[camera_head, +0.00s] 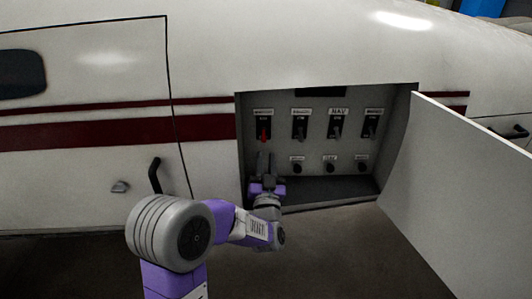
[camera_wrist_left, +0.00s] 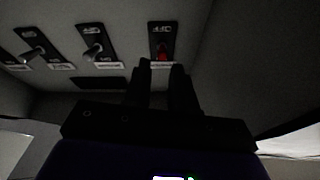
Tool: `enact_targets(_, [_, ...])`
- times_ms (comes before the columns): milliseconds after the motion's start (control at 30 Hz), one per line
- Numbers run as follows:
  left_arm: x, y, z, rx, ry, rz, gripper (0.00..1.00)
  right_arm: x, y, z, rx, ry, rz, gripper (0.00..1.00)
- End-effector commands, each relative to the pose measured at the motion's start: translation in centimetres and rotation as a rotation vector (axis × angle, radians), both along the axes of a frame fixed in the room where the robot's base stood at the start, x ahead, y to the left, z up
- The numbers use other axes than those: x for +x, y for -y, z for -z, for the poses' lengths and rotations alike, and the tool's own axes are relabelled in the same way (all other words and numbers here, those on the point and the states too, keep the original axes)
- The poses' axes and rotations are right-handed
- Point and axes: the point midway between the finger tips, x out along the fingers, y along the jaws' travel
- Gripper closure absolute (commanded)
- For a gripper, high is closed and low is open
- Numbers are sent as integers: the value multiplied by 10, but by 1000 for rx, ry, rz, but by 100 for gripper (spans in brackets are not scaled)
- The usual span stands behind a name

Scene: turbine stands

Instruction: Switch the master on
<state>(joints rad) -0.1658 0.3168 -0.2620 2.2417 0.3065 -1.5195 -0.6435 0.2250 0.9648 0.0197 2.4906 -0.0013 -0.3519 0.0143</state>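A recessed switch panel (camera_head: 318,117) in the white aircraft side holds an upper row of black toggle plates. The leftmost has a red switch (camera_head: 263,134), its lever low on the plate; I take it for the master, though its label is too small to read. The red switch also shows in the left wrist view (camera_wrist_left: 162,52), where the panel looks inverted. My left gripper (camera_head: 264,160) is just below the red switch. Its two fingers (camera_wrist_left: 162,72) are parted with nothing between them, the red switch beyond the gap. My right gripper is not in view.
Other toggles (camera_head: 336,131) stand to the right of the red one, with small round knobs (camera_head: 330,167) below. The recess edges surround the gripper. An open white hatch panel (camera_head: 465,190) juts out at the right. A dark door handle (camera_head: 155,175) is at left.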

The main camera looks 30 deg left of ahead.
Motion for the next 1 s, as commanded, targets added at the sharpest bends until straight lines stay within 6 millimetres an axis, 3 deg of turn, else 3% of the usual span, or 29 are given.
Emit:
enact_targets(133, [4, -8, -6, 10, 8, -16, 75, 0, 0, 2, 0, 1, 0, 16])
enact_targets(600, [52, -37, -29, 8, 7, -13, 75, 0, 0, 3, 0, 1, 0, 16])
enact_targets(967, [57, -40, -30, 8, 4, -11, 75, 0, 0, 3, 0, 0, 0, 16])
enact_targets(1000, [57, -39, -30, 8, 4, -11, 81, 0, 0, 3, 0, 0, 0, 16])
